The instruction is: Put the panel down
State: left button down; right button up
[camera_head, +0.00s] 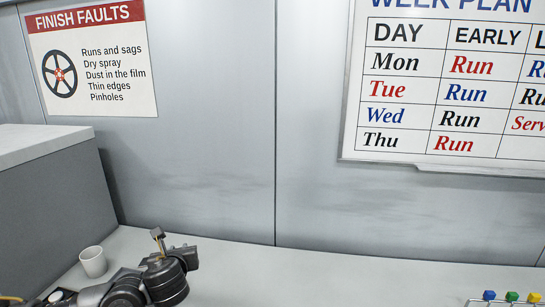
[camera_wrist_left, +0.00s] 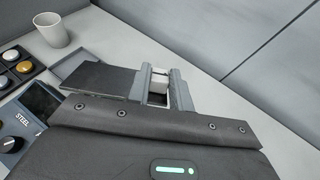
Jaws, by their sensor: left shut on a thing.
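The panel (camera_wrist_left: 98,78) looks like a flat dark plate in the left wrist view, reaching out to the left from my left gripper (camera_wrist_left: 160,82). My left gripper is shut on it; the exact contact between the fingers is partly hidden. In the head view my left gripper (camera_head: 158,238) is low over the light bench beside the wall, and the panel cannot be made out there. I cannot tell whether the panel touches the surface below. My right gripper is out of view.
A white cup (camera_head: 93,262) stands left of my gripper; it also shows in the left wrist view (camera_wrist_left: 52,30). The bench (camera_head: 330,275) between is clear.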

pick_arm(q)
jog(key=s+d+m+h+b, duration=0.3)
jog(key=s+b, duration=0.5)
jog(key=shift+s+d+r+t+h+b, duration=0.15)
jog(key=shift+s+r+t+h+b, duration=0.2)
jog(key=shift+r+h, duration=0.1)
jog(key=shift+d, duration=0.15)
